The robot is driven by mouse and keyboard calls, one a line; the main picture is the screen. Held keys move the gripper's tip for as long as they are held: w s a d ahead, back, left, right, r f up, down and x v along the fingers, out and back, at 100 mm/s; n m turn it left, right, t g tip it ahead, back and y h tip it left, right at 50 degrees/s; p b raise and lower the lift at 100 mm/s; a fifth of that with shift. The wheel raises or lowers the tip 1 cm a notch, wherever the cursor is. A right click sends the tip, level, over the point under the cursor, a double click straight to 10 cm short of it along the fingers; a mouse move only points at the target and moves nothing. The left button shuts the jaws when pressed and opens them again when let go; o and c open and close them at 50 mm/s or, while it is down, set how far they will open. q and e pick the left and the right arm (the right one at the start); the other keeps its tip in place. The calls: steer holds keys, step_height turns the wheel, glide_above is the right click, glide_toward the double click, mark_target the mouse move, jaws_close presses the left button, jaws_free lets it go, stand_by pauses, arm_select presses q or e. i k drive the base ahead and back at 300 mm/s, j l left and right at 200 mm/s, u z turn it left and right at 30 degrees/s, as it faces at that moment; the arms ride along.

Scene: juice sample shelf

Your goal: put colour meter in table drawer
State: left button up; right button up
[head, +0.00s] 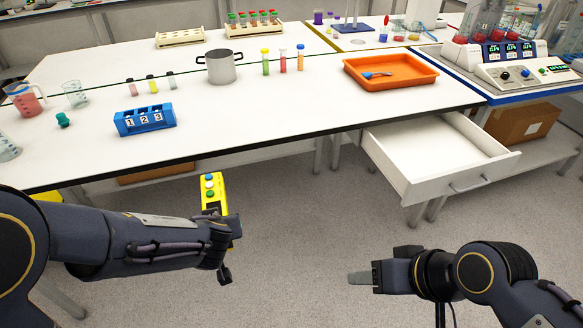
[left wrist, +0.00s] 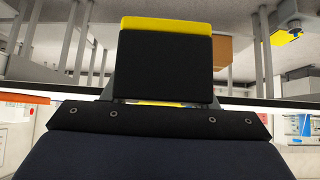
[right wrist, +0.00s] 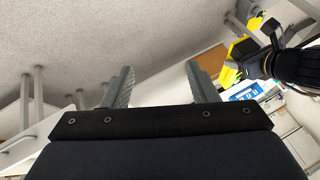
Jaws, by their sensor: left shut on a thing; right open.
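The colour meter (head: 212,192) is a yellow box with green, white and blue round buttons, held below the table's front edge. My left gripper (head: 222,228) is shut on it. In the left wrist view the meter (left wrist: 166,60) shows as a black face with a yellow edge between the fingers. The table drawer (head: 440,160) is pulled open at the right, white and empty where its inside shows. My right gripper (head: 360,277) is open and empty, low in front of the drawer. In the right wrist view its fingers (right wrist: 160,88) stand apart.
The white table (head: 250,110) carries a blue numbered rack (head: 145,119), a steel pot (head: 220,68), an orange tray (head: 425,75), vials and beakers. A cardboard box (head: 520,122) stands under the right bench. The floor between my arms is clear.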

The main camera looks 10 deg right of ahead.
mark_target(435, 157)
steer(key=i+l+z, duration=0.2)
steer(key=z, duration=0.3)
steer(key=i+z, duration=0.75)
steer(key=z, duration=0.25)
steer(key=i+z, duration=0.15)
steer(key=i, duration=0.25)
